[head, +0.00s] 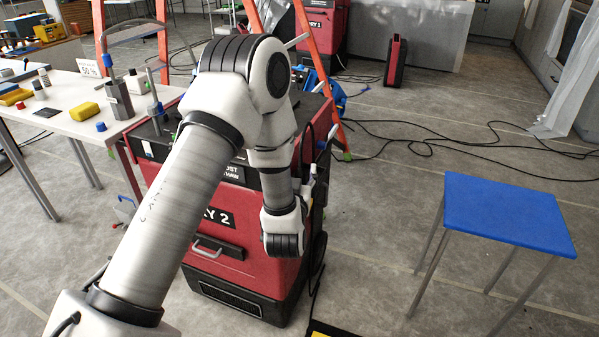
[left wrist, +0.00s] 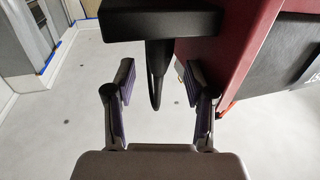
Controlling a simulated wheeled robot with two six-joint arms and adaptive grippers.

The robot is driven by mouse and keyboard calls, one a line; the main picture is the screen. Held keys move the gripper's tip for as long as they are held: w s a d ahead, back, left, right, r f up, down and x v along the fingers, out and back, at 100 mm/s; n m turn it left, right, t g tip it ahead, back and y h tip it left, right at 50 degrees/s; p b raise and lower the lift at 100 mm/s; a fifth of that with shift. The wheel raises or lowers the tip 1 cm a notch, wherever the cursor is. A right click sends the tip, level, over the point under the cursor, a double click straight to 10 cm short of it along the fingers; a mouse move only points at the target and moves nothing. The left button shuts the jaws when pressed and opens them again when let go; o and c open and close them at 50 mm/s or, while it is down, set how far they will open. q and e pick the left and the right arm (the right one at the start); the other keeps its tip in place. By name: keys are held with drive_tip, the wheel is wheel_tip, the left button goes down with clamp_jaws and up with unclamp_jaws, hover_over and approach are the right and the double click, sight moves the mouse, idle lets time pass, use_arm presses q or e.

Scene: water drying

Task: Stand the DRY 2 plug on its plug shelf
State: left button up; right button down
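The red DRY 2 machine (head: 268,272) stands in front of me, partly covered by my left arm. My left gripper (left wrist: 158,80) is open in the left wrist view, its two purple-padded fingers apart. A black block (left wrist: 160,22) lies beyond the fingertips at the top of that view. A dark cord-like loop (left wrist: 155,78) hangs below it, between the fingers and apart from both. I cannot tell whether the block is the plug or its shelf. In the head view my left wrist hangs at the machine's right side, and the fingers are not clear. My right gripper is not in view.
A blue-topped stool (head: 508,207) stands at the right. A white table (head: 62,120) with bottles and a yellow block is at the left. An orange ladder (head: 312,52) stands behind the machine. Black cables (head: 430,143) cross the floor. Floor between machine and stool is mostly clear.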

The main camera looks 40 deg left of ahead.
use_arm(q)
drive_tip(key=p+v, duration=0.3)
drive_tip(key=v, duration=0.9)
drive_tip(key=s+d+f+m+g+h, duration=0.1)
drive_tip(key=s+f+g+h, duration=0.2)
drive_tip(key=f, duration=0.6)
drive_tip(key=s+d+f+m+g+h, duration=0.1)
drive_tip(key=s+d+f+g+h, duration=0.2)
drive_tip(key=f, duration=0.6)
drive_tip(key=s+d+f+m+g+h, duration=0.1)
drive_tip(key=s+d+f+g, duration=0.1)
drive_tip(key=s+f+g, duration=0.3)
drive_tip(key=s+d+f+m+g+h, duration=0.1)
drive_tip(key=s+f+g, duration=0.3)
drive_tip(key=s, duration=0.7)
drive_tip(key=shift+d+f+m+g+h, duration=0.35)
drive_tip(key=shift+d+m+g, duration=0.15)
drive_tip(key=shift+d+m, duration=0.1)
